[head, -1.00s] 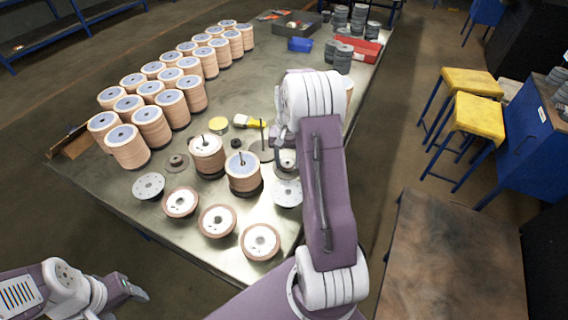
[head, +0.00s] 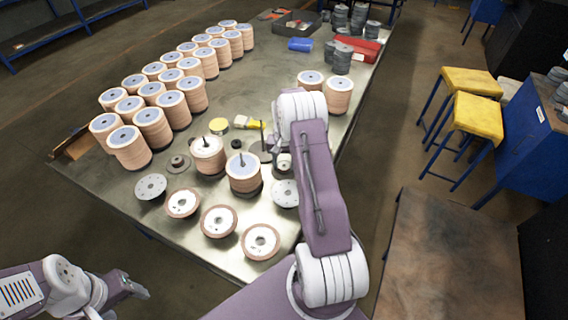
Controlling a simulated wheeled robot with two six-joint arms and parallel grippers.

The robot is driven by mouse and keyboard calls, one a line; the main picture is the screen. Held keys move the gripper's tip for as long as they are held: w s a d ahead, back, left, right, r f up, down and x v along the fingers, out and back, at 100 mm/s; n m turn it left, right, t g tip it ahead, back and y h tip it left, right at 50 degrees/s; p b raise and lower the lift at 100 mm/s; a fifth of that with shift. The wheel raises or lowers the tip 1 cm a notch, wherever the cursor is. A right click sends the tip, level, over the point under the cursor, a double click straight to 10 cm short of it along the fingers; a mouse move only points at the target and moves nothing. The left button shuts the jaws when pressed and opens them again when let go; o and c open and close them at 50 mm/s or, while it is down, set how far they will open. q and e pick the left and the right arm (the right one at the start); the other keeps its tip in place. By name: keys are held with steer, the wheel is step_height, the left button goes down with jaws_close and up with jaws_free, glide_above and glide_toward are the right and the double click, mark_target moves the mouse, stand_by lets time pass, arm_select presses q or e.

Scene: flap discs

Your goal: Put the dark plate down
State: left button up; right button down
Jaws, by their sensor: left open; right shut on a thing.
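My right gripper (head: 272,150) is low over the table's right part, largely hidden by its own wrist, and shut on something. A dark round plate (head: 257,150) shows beside it, partly covered; this looks like the held thing, but the grip itself and any gap to the table are hidden. Another dark grey disc with a raised centre (head: 178,164) lies flat on the table, left of the stacks on spindles. My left gripper (head: 136,288) is open and empty at lower left, off the table.
Two disc stacks on spindles (head: 208,158) (head: 244,176) stand close to the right gripper. Several flat discs (head: 219,221) line the near edge. Rows of tan stacks (head: 152,128) fill the left; two more (head: 339,96) stand behind my arm. The table's middle (head: 245,95) is clear.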

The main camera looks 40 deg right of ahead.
steer(key=shift+f, duration=0.1)
steer(key=c, duration=0.7)
jaws_free()
step_height(320, 180, up, 12)
steer(key=b, duration=0.1)
steer(key=s+a+n, duration=0.4)
steer(key=s+a, duration=0.1)
steer(key=a, duration=0.8)
steer(key=s+a+n, duration=0.1)
steer(key=s+a, duration=0.2)
steer(key=s, duration=0.1)
steer(key=s+a+n, duration=0.1)
steer(key=s+a, duration=0.2)
steer(key=s, duration=0.2)
steer(key=s+a+f+n+t, duration=0.1)
steer(key=s+a, duration=0.2)
steer(key=s, duration=0.1)
steer(key=shift+s+a+n, duration=0.1)
steer(key=shift+s+n, duration=0.1)
steer(key=shift+n, duration=0.1)
steer(key=shift+s+f, duration=0.25)
steer(key=shift+s, duration=0.05)
steer(key=shift+w, duration=0.1)
